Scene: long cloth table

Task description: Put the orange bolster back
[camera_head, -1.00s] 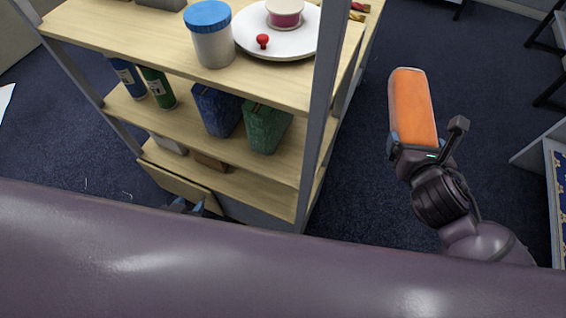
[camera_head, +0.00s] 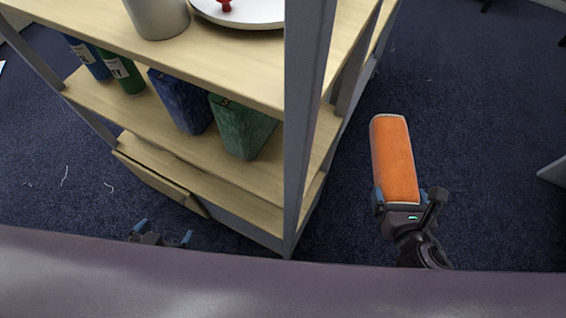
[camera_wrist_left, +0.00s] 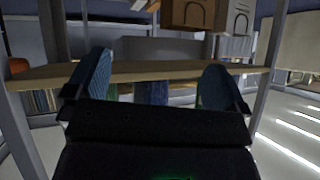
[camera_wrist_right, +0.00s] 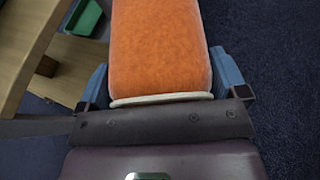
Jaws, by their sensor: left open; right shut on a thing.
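The orange bolster (camera_head: 393,155) is a long padded block with pale edging. My right gripper (camera_head: 398,196) is shut on its near end and holds it up over the dark blue floor, to the right of the shelf unit. In the right wrist view the bolster (camera_wrist_right: 158,50) stretches away between the two blue fingers (camera_wrist_right: 162,85). My left gripper (camera_head: 160,238) is open and empty, low in front of the shelf unit's bottom. In the left wrist view its blue fingers (camera_wrist_left: 155,85) stand wide apart with nothing between them.
A wooden shelf unit (camera_head: 190,55) with a grey upright (camera_head: 300,130) stands at left and centre. Its middle shelf holds a blue box (camera_head: 180,100), a green box (camera_head: 242,125) and bottles (camera_head: 122,72). Open carpet (camera_head: 470,120) lies to the right.

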